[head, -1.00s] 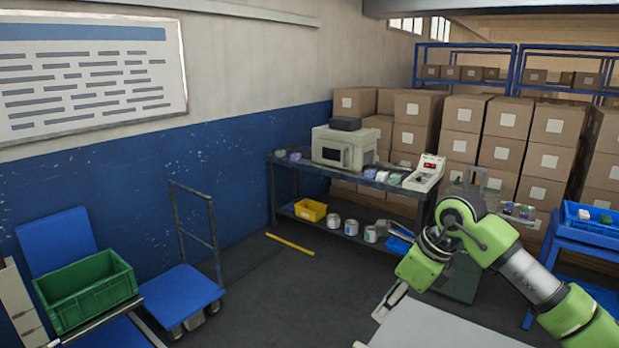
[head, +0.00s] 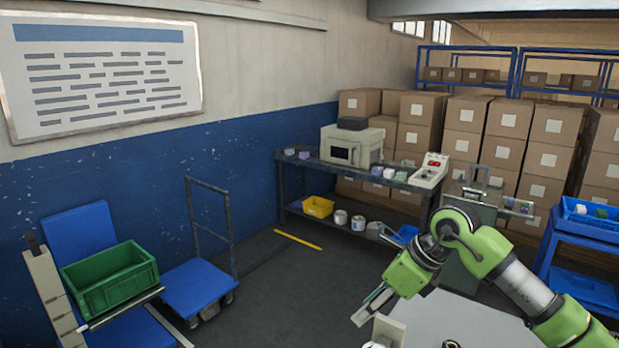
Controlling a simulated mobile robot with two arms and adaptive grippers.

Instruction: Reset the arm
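My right arm comes in from the lower right, green and grey, and bends at a dark joint. My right gripper (head: 372,304) hangs at the end of it and points down and left, over the left edge of a pale grey surface (head: 440,318). Its fingers look thin and close to each other from this angle, and I cannot tell whether they are apart. I see nothing held in it. My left arm and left gripper are not in view.
A green crate (head: 110,280) sits at the lower left, near a blue trolley (head: 200,287). A dark workbench (head: 335,207) with a boxy machine (head: 352,146) stands at the back. A blue rack (head: 590,228) is at the right.

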